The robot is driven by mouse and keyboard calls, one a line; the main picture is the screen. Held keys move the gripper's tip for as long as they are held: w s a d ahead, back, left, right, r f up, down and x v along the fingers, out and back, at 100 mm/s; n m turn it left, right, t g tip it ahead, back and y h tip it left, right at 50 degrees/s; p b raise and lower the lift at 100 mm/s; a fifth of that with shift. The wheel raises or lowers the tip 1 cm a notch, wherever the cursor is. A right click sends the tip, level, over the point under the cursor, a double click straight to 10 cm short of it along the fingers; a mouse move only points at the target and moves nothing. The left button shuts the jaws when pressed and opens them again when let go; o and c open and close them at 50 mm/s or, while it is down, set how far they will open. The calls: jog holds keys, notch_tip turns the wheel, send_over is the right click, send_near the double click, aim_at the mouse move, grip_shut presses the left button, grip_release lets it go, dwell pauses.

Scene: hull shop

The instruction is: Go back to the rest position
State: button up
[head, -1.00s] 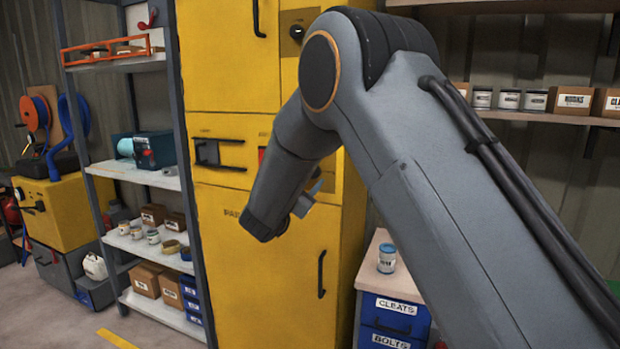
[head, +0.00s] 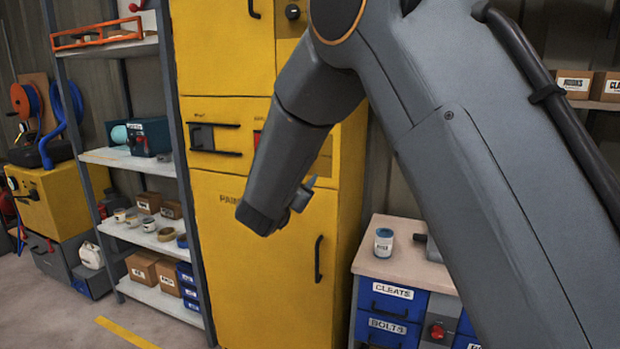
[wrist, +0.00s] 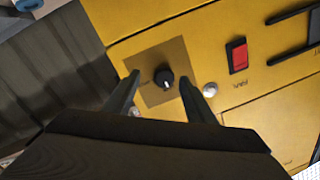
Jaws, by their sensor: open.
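My gripper (wrist: 160,92) shows in the wrist view as two dark fingers, spread apart with nothing between them. Beyond the fingers is a black knob (wrist: 165,79) on a square plate on the front of the yellow cabinet. I cannot tell how far the fingertips are from it. In the head view the yellow cabinet (head: 262,260) stands behind my arm, and my arm hides the knob. The fingers are mostly hidden there behind my wrist.
A red switch (wrist: 237,56) sits beside the knob's plate. A shelf rack (head: 137,158) with boxes and tins stands left of the cabinet. At right, a bench (head: 393,262) with blue drawers holds a small tin (head: 383,242). Open floor lies at lower left.

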jog(key=s+d+f+n+g+y, duration=0.5)
jog(key=s+d+f+n+g, duration=0.15)
jog(key=s+d+f, duration=0.4)
jog(key=s+d+f+g, duration=0.3)
jog(key=s+d, duration=0.1)
jog(key=s, duration=0.5)
jog(key=s+d+f+n+g, duration=0.1)
jog(key=s+d+f+g, duration=0.2)
jog(key=s, duration=0.7)
jog(key=s+d+f+n+g, duration=0.1)
jog(key=s+d+f+g, duration=0.2)
jog(key=s+d, duration=0.4)
jog(key=s+g, duration=0.1)
jog(key=s, duration=0.1)
jog(key=shift+s+d+h, duration=0.2)
jog(key=shift+s+h, duration=0.1)
jog(key=shift+s, duration=0.1)
